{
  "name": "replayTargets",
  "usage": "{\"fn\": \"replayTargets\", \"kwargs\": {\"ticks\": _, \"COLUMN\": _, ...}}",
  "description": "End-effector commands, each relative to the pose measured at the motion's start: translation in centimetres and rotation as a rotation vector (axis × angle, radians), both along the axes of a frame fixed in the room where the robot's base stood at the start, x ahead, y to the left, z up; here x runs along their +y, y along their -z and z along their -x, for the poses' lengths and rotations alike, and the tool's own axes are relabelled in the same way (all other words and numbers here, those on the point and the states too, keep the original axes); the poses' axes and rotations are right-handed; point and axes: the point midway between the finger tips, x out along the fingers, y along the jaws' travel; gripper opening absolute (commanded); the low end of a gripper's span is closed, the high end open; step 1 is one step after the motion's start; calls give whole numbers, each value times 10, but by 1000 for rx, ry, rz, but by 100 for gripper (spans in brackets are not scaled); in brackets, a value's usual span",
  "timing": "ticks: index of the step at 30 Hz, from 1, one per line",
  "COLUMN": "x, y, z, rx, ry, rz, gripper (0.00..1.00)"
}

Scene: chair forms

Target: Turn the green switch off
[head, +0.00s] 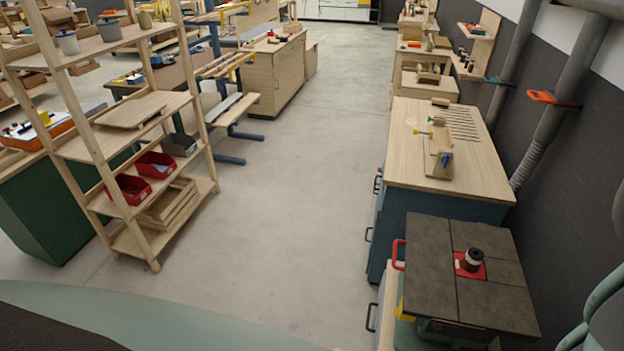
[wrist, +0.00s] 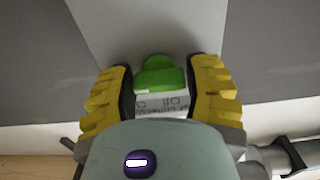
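The green switch (wrist: 160,74) shows in the wrist view, straight ahead of my gripper (wrist: 161,88). It is a bright green rounded knob on a white block (wrist: 163,103) with dark printed lettering, part of which seems to read "Off" upside down. My gripper's two yellow ribbed fingers stand apart, one on each side of the switch. The gaps at the sides are narrow, and I cannot tell whether either finger touches it. The lower part of the block is hidden behind my gripper's body. I cannot make out the switch or my gripper in the head view.
A dark-topped machine (head: 465,265) with a red plate and a wooden workbench (head: 407,160) stand along the right wall. A wooden shelf rack (head: 115,146) with red bins stands at left. The grey floor (head: 290,225) between them is clear. Pipes run along the right wall.

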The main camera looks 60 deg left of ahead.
Motion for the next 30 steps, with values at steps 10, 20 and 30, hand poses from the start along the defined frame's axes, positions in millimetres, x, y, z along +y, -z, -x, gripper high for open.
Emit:
{"fn": "replayTargets", "kwargs": {"ticks": 10, "x": 0, "y": 0, "z": 0, "rx": 0, "ry": 0, "rz": 0, "gripper": 12}}
{"fn": "replayTargets", "kwargs": {"ticks": 20, "x": 0, "y": 0, "z": 0, "rx": 39, "ry": 0, "rz": 31, "gripper": 12}}
{"fn": "replayTargets", "kwargs": {"ticks": 30, "x": 0, "y": -3, "z": -1, "rx": 222, "ry": -2, "rz": 187, "gripper": 12}}
